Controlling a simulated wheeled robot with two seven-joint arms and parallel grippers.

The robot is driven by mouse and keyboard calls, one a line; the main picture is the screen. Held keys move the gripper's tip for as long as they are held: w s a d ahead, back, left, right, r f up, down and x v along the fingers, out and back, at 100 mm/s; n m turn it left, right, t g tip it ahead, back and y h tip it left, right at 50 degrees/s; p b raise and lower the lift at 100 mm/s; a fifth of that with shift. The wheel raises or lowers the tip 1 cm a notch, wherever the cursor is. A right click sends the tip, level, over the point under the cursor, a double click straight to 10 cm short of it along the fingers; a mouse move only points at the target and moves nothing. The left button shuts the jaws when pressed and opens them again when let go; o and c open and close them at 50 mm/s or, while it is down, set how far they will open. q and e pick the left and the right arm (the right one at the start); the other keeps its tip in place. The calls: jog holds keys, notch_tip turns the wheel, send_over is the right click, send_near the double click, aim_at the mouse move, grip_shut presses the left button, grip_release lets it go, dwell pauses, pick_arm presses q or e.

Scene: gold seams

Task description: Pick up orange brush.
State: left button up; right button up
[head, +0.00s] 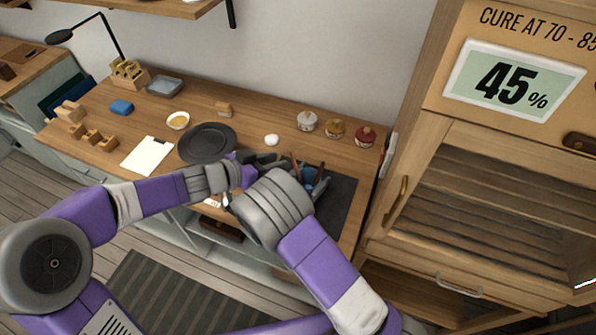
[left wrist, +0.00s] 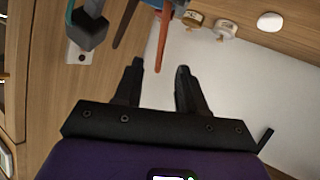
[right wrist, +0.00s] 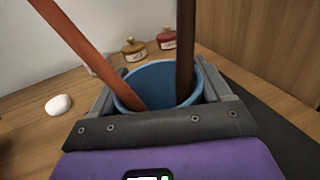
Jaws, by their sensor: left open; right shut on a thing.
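The orange brush (head: 294,163) stands tilted in a blue cup (right wrist: 150,76) beside a dark brown brush (right wrist: 186,45). In the right wrist view the orange brush (right wrist: 85,55) leans out to the upper left. My right gripper (right wrist: 160,88) is shut on the blue cup, one finger on each side. My left gripper (head: 268,160) is open and empty, just left of the cup. In the left wrist view the orange brush handle (left wrist: 164,40) lies beyond the gap between the open fingertips (left wrist: 160,66), apparently untouched. My right arm partly hides the cup in the head view.
A dark mat (head: 343,200) lies under the cup area. A dark plate (head: 207,143), a white lump (head: 272,140) and small lidded jars (head: 336,128) stand on the wooden bench. A wooden cabinet (head: 480,190) rises at right.

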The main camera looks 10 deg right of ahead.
aim_at(298, 173)
pick_arm(q)
jog(key=x, duration=0.8)
jog(key=shift+d, duration=0.25)
jog(key=shift+w+f, duration=0.1)
grip_shut()
